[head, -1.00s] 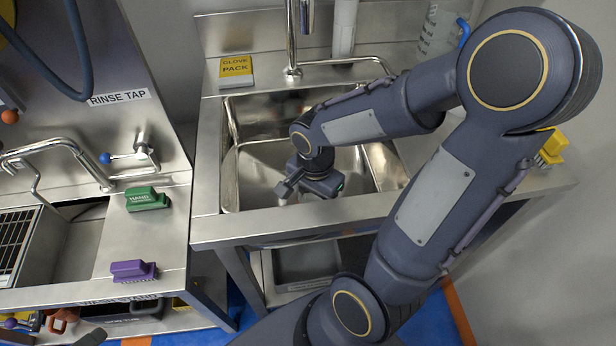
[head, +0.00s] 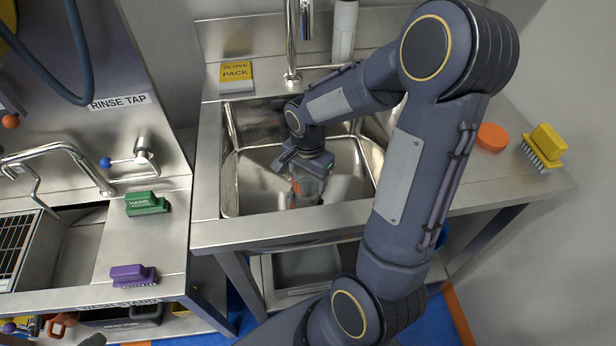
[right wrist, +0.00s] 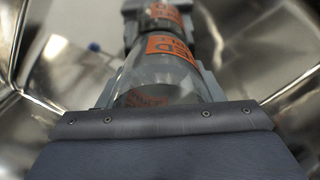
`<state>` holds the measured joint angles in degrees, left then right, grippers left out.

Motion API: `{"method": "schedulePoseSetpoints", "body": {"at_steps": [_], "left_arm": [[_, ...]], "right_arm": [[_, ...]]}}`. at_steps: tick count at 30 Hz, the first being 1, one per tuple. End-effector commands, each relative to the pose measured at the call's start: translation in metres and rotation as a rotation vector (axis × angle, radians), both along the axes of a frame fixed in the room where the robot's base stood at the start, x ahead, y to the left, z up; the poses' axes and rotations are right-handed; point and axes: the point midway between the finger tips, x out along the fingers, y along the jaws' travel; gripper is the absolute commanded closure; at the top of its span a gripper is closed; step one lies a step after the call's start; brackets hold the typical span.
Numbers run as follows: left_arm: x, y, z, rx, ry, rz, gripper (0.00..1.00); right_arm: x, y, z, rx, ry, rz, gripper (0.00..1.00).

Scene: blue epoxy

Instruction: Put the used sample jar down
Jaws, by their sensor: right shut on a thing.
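The used sample jar (head: 306,190) is clear with an orange label and hangs low over the sink basin (head: 243,180). My right gripper (head: 306,172) is shut on it. In the right wrist view the clear jar (right wrist: 150,88) lies between the grey jaws, its orange label partly readable as "ED". A second orange label piece shows beyond it; I cannot tell whether it belongs to the same jar. Whether the jar's base touches the basin floor is hidden. My left gripper is not in view.
A tall faucet (head: 291,40) and a yellow glove pack (head: 236,75) stand behind the sink. A whitish shape (head: 336,188) lies right of the jar. An orange disc (head: 492,137) and a yellow brush (head: 545,145) sit on the right counter. The basin's left side is clear.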

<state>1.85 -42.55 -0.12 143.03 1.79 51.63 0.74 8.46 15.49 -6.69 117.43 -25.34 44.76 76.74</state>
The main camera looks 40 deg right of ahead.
Motion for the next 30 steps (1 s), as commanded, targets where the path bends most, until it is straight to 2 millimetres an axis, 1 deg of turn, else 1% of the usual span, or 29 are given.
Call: {"method": "schedulePoseSetpoints", "body": {"at_steps": [4, 5, 9, 10, 17, 20, 23, 30], "left_arm": [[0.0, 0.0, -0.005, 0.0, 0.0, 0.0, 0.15], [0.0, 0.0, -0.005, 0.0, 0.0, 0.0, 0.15], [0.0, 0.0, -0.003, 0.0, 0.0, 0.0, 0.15], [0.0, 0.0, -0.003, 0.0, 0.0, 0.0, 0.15], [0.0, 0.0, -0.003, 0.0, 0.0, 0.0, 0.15], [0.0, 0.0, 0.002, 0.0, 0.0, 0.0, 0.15], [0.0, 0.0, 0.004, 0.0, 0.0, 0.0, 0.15], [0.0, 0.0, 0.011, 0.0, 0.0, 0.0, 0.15]], "right_arm": [[0.0, 0.0, -0.005, 0.0, 0.0, 0.0, 0.66], [0.0, 0.0, -0.005, 0.0, 0.0, 0.0, 0.39], [0.0, 0.0, -0.004, 0.0, 0.001, 0.0, 0.2], [0.0, 0.0, -0.004, 0.001, 0.001, 0.0, 0.18], [0.0, 0.0, -0.004, 0.001, 0.001, 0.0, 0.18], [0.0, 0.0, 0.002, 0.001, 0.001, 0.0, 0.18], [0.001, 0.0, 0.014, 0.0, -0.002, -0.001, 0.18], [0.0, 0.0, 0.056, 0.0, -0.003, 0.0, 0.18]]}}
